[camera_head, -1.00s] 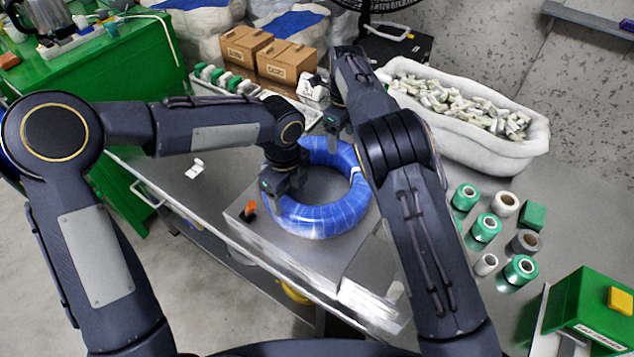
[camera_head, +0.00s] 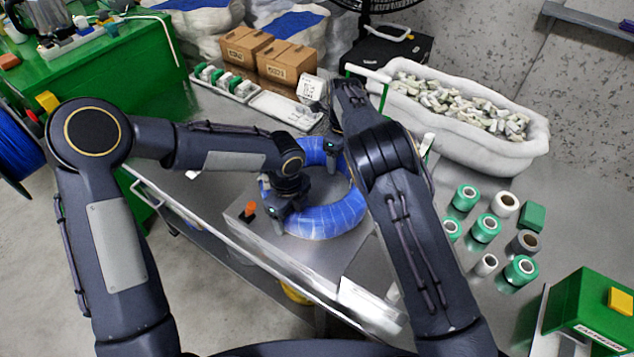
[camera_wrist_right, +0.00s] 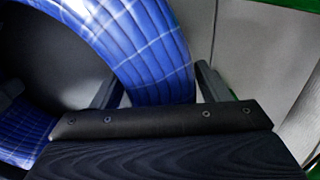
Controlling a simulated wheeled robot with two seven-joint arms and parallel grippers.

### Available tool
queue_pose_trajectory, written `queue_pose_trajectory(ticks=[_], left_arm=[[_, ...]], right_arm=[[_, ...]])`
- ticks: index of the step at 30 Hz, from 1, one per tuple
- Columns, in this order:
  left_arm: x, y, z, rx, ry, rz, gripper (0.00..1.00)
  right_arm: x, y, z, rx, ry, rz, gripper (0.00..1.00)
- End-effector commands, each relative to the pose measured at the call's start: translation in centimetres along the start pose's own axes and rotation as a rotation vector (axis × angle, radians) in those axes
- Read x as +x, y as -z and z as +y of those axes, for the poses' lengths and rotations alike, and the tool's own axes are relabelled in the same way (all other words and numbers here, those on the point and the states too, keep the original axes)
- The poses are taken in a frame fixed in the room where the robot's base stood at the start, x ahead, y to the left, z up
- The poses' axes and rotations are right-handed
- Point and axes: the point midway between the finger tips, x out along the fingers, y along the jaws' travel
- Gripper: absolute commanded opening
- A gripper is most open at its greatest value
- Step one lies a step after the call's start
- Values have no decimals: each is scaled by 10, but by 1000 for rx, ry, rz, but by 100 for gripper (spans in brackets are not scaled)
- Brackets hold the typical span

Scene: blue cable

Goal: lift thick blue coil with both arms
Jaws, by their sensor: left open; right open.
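The thick blue coil (camera_head: 335,220) lies flat on a raised grey metal surface in the middle of the head view. My left gripper (camera_head: 278,210) is open at the coil's left side, over its ring; its exact fit around the ring is hard to tell. My right gripper (camera_head: 331,155) is open at the coil's far side, partly hidden behind my right arm. In the right wrist view, the coil's ring (camera_wrist_right: 148,48) passes between the two spread fingers of the right gripper (camera_wrist_right: 158,88). My right arm hides part of the coil's right side.
Several green and white tape rolls (camera_head: 486,228) stand right of the coil. A white bin of small pieces (camera_head: 500,155) is behind right. Cardboard boxes (camera_head: 287,60) and trays (camera_head: 285,110) are behind. A small orange-and-black item (camera_head: 248,211) sits close left of the coil.

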Motion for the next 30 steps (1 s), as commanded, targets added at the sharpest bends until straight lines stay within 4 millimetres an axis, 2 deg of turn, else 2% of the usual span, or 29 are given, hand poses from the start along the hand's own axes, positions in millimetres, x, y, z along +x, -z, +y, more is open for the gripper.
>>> queue_pose_trajectory(ticks=[7, 22, 30], left_arm=[[0, 0, 0, 0, 0, 0, 68], [0, 0, 0, 0, -1, 0, 2], [0, 0, 0, 0, -1, 0, 0]], right_arm=[[0, 0, 0, 0, 0, 0, 68], [0, 0, 0, 0, 0, 0, 2], [0, 0, 0, 0, 1, 0, 0]])
